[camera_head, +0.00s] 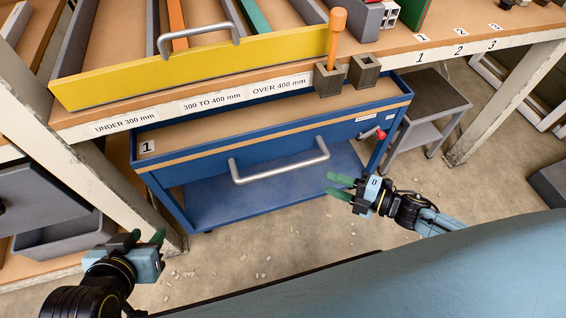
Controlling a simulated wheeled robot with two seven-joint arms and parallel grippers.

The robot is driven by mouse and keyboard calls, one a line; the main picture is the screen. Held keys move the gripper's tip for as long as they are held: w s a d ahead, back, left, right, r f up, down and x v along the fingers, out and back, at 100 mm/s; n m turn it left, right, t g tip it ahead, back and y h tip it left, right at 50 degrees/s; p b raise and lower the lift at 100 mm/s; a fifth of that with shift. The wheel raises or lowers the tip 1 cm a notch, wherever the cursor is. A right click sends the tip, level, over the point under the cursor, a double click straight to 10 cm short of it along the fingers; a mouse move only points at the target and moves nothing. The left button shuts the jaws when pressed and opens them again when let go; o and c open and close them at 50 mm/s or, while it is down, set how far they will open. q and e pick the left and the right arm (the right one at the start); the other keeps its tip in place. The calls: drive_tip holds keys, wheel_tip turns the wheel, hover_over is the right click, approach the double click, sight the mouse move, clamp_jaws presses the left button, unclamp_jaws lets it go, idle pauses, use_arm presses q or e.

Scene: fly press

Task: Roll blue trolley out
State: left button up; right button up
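The blue trolley (262,208) stands under the workbench, its front edge facing me and its back part hidden below the bench top. A grey metal handle (280,172) runs along its front, and a small red-ended lever (380,134) sits at its right front. My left gripper (147,238) is at the lower left, in front of the bench leg and apart from the trolley; its green fingers look parted and empty. My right gripper (334,187) is right of the handle, its green fingers parted with nothing between them, pointing left towards the trolley.
The bench (411,46) spans above the trolley, with a yellow-fronted tray (205,66) on it. White legs stand left (105,165) and right (508,95). A small grey stand (430,100) is right of the trolley. Litter bits lie on the open floor (250,258) in front.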

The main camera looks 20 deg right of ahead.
sight(290, 169)
drive_tip(key=shift+n+y, duration=0.3)
drive_tip(key=shift+n, duration=0.1)
drive_tip(key=b+x, duration=0.4)
drive_tip(key=x, duration=0.9)
drive_tip(key=shift+a, duration=0.1)
use_arm(q)
drive_tip(key=w+d+r+t+h, duration=0.2)
drive_tip(key=r+t, duration=0.3)
drive_tip(key=r, duration=0.3)
drive_tip(key=w+d+r+t+h, duration=0.2)
drive_tip(key=r+t, duration=0.3)
drive_tip(key=r, duration=0.3)
drive_tip(key=shift+w+d+m+t, duration=0.15)
drive_tip(key=shift+w+m+t, duration=0.15)
drive_tip(key=shift+w+t, duration=0.1)
use_arm(e)
drive_tip(key=shift+w+a, duration=0.3)
drive_tip(key=shift+w, duration=0.05)
use_arm(q)
drive_tip(key=shift+r, duration=0.1)
use_arm(e)
drive_tip(key=shift+c, duration=0.4)
clamp_jaws()
